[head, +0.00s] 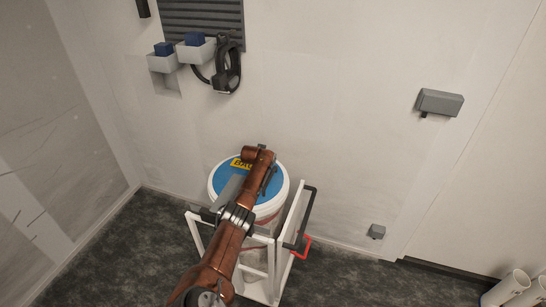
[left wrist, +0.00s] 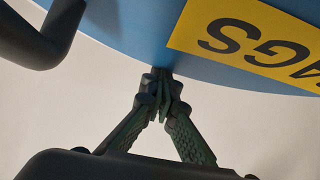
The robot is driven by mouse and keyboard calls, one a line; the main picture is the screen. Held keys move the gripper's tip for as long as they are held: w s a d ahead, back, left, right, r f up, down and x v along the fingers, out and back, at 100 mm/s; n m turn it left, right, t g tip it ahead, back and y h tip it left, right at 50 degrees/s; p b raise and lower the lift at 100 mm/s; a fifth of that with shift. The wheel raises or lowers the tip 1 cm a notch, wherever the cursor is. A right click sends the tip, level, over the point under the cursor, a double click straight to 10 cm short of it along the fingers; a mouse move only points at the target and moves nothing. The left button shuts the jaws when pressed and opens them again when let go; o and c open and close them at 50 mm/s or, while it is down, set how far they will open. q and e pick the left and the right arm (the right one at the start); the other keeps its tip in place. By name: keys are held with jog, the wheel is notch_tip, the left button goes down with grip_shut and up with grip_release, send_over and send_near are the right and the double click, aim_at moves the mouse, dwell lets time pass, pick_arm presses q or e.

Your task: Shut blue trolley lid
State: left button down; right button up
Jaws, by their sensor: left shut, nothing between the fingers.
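The blue lid (head: 231,171) with a yellow label lies over a white round bin in the white trolley frame (head: 273,280). A pale rim surrounds the blue face, but I cannot tell whether it is fully seated. My left arm crosses over its right part and hides much of it. In the left wrist view, the lid's blue face (left wrist: 135,22) with its yellow label fills the top. My left gripper (left wrist: 163,84) is shut and empty, its fingertips at the lid's lower edge; contact is unclear. My right gripper is not in view.
A dark bar with a red end (head: 303,248) runs along the trolley's right side. The wall is close behind, with holders of blue items (head: 195,40) and a grey box (head: 440,102). White tubes (head: 508,288) stand at lower right.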

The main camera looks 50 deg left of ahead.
pick_arm(q)
jog(key=shift+s+d+f, duration=0.15)
jog(key=shift+d+f, duration=0.05)
jog(key=shift+f, duration=0.45)
notch_tip(320, 180, up, 5)
jog(key=p, duration=0.3)
jog(key=shift+a+p, duration=0.15)
jog(key=shift+p, duration=0.25)
jog(key=p+v, duration=0.2)
jog(key=v, duration=0.1)
jog(key=shift+a+r, duration=0.1)
jog(key=shift+r, duration=0.1)
jog(key=v, duration=0.6)
jog(key=shift+r+p, duration=0.4)
jog(key=shift+r, duration=0.2)
